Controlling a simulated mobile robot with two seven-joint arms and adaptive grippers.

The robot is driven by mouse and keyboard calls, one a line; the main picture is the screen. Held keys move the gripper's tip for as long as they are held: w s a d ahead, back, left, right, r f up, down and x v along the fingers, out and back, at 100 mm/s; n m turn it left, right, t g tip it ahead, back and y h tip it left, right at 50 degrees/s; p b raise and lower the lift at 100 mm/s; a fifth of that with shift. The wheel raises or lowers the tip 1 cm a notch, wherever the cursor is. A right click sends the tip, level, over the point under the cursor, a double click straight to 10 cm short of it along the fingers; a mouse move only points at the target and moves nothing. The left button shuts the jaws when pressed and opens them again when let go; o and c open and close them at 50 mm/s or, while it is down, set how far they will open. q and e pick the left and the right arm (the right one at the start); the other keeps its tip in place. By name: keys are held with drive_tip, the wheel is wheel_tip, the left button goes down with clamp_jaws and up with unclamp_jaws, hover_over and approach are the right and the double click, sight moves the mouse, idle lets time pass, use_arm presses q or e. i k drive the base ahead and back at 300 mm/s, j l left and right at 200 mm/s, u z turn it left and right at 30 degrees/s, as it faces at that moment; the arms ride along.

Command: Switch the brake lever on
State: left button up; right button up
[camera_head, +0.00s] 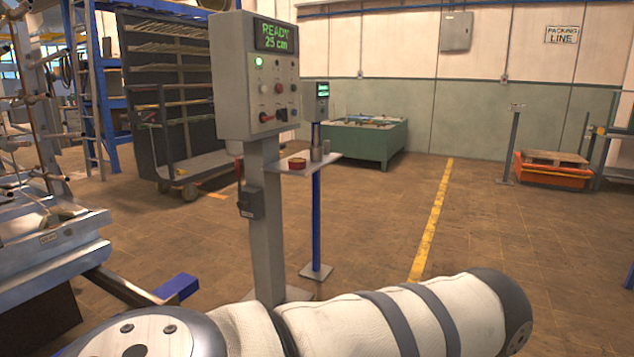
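A grey control box (228,75) stands on a grey post (266,230) left of centre. Its screen (275,37) reads "READY 25 cm" in green. A green light is lit on its face, above several knobs and buttons. A small red handle-like control (266,117) sits at the lower left of the face. A small dark box (250,202) is fixed to the post. I cannot tell which part, if any, is the brake lever. One of my arms, in white and grey covering, crosses the bottom. Neither gripper is in view.
A small shelf (315,165) with a red round item juts from the post. A second thin blue post (316,215) stands behind. A metal frame (45,255) fills the left. A dark rack (165,100) and green bin (370,143) stand behind. Floor to the right is open.

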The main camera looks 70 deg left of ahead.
sight(242, 203)
drive_tip(key=u, duration=2.7)
